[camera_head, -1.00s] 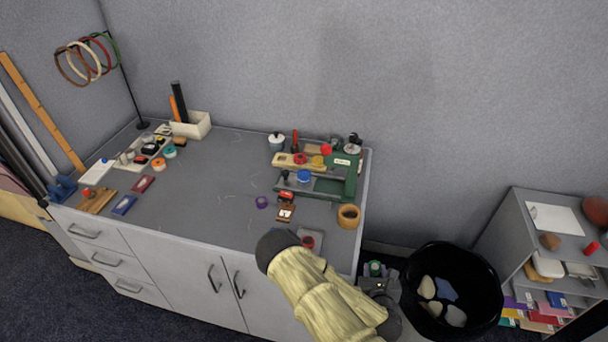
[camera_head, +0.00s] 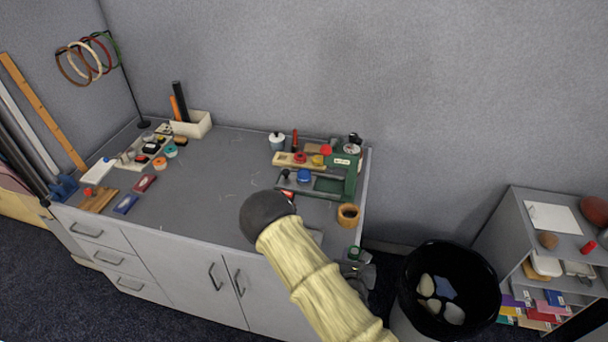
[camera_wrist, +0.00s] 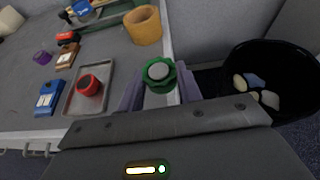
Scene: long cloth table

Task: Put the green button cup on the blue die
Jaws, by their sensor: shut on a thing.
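My gripper (camera_wrist: 160,82) is shut on the green button cup (camera_wrist: 159,72), which has a pale round top. It holds the cup in the air just off the table's right edge; the cup also shows in the head view (camera_head: 354,253). A round blue piece, which looks like the blue die (camera_head: 304,175), sits on the green press at the back right of the table. It also shows at the top left of the wrist view (camera_wrist: 82,11), partly cut off. The cup is apart from it, nearer the front.
A tan ring (camera_wrist: 143,25) stands near the table's right edge. A grey tray (camera_wrist: 78,107) holds a red cup (camera_wrist: 89,85), with a blue block (camera_wrist: 49,97) beside it. A black bin (camera_head: 409,292) stands right of the table.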

